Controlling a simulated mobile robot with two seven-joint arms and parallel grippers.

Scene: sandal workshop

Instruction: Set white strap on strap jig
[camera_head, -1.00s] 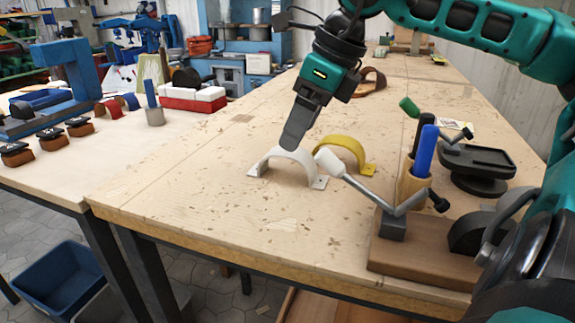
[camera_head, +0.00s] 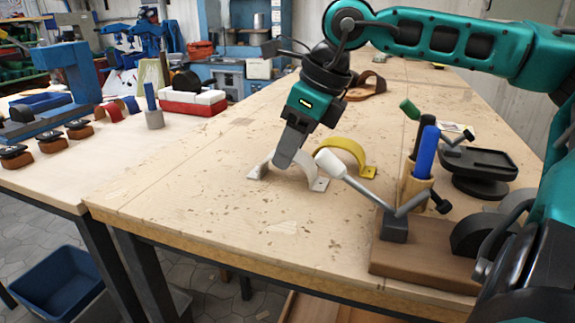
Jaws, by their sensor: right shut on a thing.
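The white strap (camera_head: 308,168) stands as an arch on the wooden bench, with a flat tab at each end. My right gripper (camera_head: 284,160) points down over it and is shut on its arched top, hiding part of the arch. The strap's feet look to be at or very near the bench top; I cannot tell if it is lifted. What looks like the strap jig, a wooden base (camera_head: 425,258) with a dark rounded form (camera_head: 473,236) and clamp levers, stands at the right front. A white-tipped lever (camera_head: 329,163) reaches left from it, close to the strap in the picture. My left gripper is out of view.
A yellow strap (camera_head: 348,148) arches just behind the white one. A blue-handled tool (camera_head: 426,153) stands in a holder by the jig. A black stand (camera_head: 480,165) is to its right. A brown sandal (camera_head: 367,86) lies farther back. The bench's left front is clear.

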